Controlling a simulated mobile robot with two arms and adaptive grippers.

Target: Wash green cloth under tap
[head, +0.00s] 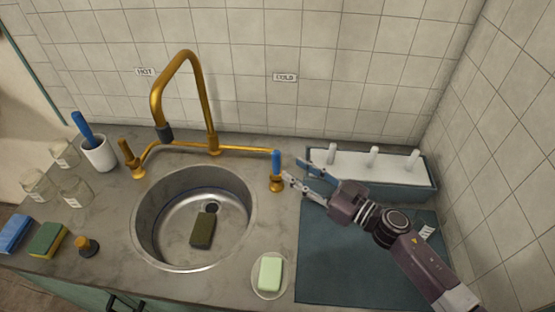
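A dark olive-green cloth (203,231) lies in the bottom of the round steel sink (147,235), just below the drain. The brass tap (186,62) arches above the sink's back edge, with its dark nozzle over the back left of the bowl. No water stream shows. The cold valve (277,163), with a blue upright handle, stands right of the sink. My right gripper (294,170) is open and empty just right of this handle, its fingers pointing at it; I cannot tell if they touch. My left gripper is not in view.
A pale green soap (270,273) lies on a dish at the sink's front right. A dark mat (350,265) lies under my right arm. A rack with white pegs (373,157) stands behind it. Glass jars (75,190), a cup (98,153) and sponges (47,239) are at left.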

